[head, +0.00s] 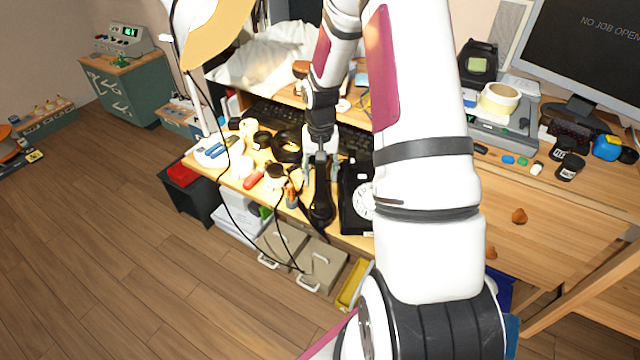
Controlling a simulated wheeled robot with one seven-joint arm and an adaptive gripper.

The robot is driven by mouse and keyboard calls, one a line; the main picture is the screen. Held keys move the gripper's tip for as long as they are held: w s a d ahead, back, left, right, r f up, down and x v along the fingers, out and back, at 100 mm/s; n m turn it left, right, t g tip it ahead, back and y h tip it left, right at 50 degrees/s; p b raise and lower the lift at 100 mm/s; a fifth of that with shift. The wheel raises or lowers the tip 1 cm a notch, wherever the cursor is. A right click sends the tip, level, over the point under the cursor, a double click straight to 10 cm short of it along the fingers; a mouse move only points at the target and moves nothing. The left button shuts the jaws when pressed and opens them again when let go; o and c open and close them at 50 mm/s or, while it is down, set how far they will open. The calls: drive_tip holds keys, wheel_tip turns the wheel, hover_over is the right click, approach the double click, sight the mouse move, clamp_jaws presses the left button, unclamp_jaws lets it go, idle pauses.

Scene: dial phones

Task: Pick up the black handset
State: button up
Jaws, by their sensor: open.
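The black handset (321,203) lies lengthwise near the front edge of the cluttered desk, just left of a black dial phone (349,205) with a white dial. My gripper (321,172) points down over the handset's upper part, with its open fingers to either side of it. I cannot tell whether the fingers touch it. My arm hides the right part of the phone.
Small items crowd the desk to the left, including a red-handled tool (254,181) and an orange figure-like item (292,195). A keyboard (268,116) lies behind. A lamp (213,30) overhangs at upper left. Grey drawers (322,265) stand below the desk edge.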

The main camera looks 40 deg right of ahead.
wheel_tip(320, 180, down, 2)
drive_tip(key=shift+f, duration=0.1)
clamp_jaws()
